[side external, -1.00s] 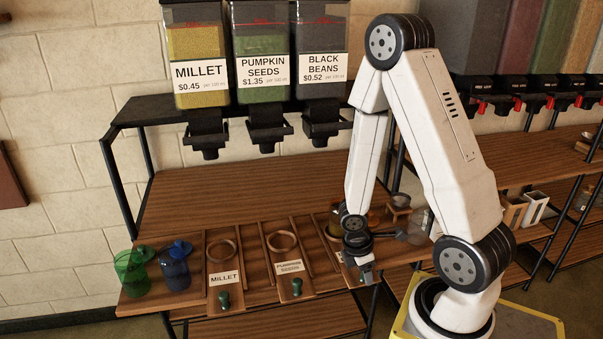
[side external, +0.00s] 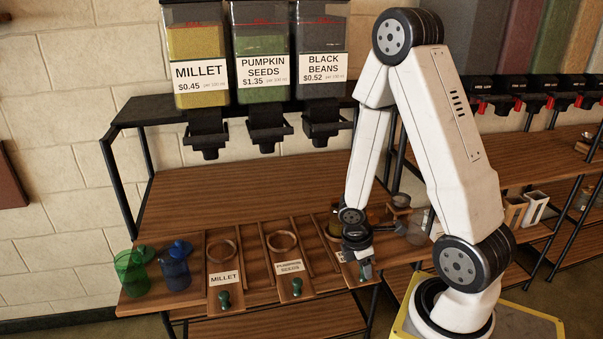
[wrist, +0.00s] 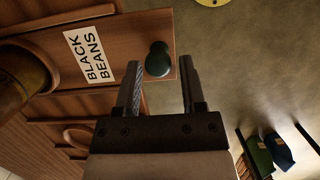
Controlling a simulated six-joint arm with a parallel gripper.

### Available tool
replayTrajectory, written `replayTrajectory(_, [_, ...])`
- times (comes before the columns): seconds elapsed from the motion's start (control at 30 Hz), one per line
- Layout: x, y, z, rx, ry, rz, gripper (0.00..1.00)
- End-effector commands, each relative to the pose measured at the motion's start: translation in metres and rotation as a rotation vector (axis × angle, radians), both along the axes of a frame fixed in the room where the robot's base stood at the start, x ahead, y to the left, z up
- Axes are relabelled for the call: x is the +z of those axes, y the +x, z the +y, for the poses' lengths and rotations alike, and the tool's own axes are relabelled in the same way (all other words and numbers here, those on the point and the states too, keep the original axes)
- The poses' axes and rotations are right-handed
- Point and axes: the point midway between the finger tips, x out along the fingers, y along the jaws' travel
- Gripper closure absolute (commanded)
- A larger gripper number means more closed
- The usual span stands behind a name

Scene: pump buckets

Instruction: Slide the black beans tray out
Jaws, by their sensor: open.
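The black beans tray (wrist: 110,28) is a wooden slide with a white "BLACK BEANS" label (wrist: 89,55) and a dark green knob (wrist: 158,59) at its front end. In the wrist view my gripper (wrist: 160,70) is open, with the knob in the gap between its fingertips, nearer the left finger. I cannot tell whether a finger touches it. In the side view my gripper (side external: 365,270) is at the tray's front end and hides the knob and most of the label. A rounded brownish container (wrist: 25,80) stands on the tray.
The millet tray (side external: 223,265) and pumpkin seeds tray (side external: 287,262) lie to the left, each with a ring and green knob. Green (side external: 131,272) and blue (side external: 175,268) jars stand at the shelf's left end. Open floor lies before the shelf.

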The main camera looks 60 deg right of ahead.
Motion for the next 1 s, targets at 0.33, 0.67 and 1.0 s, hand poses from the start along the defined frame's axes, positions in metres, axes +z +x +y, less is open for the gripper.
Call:
replayTrajectory(0.33, [0.025, 0.000, 0.000, 0.000, -0.001, -0.002, 0.49])
replayTrajectory(0.67, [0.048, 0.000, 0.000, 0.000, 0.000, -0.003, 0.49])
replayTrajectory(1.0, [0.058, 0.000, 0.001, 0.000, 0.003, 0.000, 0.49])
